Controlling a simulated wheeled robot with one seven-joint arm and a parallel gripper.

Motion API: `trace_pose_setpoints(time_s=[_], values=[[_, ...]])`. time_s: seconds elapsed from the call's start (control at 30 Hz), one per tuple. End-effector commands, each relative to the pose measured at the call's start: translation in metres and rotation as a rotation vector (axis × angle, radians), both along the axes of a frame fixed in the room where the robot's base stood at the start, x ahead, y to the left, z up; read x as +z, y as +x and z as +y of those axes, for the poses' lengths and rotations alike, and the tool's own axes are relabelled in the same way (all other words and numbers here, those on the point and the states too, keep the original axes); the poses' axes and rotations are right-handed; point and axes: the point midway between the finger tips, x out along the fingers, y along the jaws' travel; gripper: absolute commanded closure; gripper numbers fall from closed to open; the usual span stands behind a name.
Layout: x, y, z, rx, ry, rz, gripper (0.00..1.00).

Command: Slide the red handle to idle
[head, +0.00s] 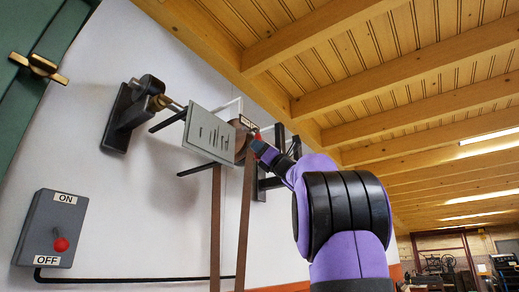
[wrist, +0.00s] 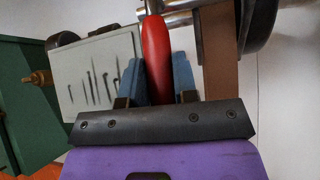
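The red handle (wrist: 157,58) shows large in the wrist view, rising between the two blue fingers of my gripper (wrist: 159,78). The fingers sit close against both its sides, and my gripper looks shut on it. Its lower end is hidden by the gripper body. In the head view only a small bit of the red handle (head: 258,136) shows, high by the wall mechanism, with my gripper (head: 266,150) at it. A small label (head: 247,122) beside the handle is too small to read.
A grey plate (head: 209,134) with dark marks hangs left of my gripper, above two brown belts (head: 243,220). Dark brackets (head: 125,118) carry a shaft on the wall. A grey ON/OFF box (head: 40,232) with a red knob is lower left. Wooden beams (head: 330,25) are overhead.

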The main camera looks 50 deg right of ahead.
Motion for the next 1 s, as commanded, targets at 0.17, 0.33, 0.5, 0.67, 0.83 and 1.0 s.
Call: trace_pose_setpoints(time_s=[0.17, 0.33, 0.5, 0.67, 0.83, 1.0], values=[[0.0, 0.0, -0.001, 0.0, 0.0, 0.0, 1.0], [0.0, 0.002, -0.018, -0.003, 0.001, 0.0, 1.0], [0.0, 0.004, -0.045, -0.004, 0.001, 0.0, 1.0], [0.0, 0.004, -0.059, -0.001, 0.0, -0.001, 1.0], [0.0, 0.004, -0.062, -0.002, 0.001, -0.001, 1.0], [0.0, 0.004, -0.062, -0.004, 0.001, -0.002, 1.0]])
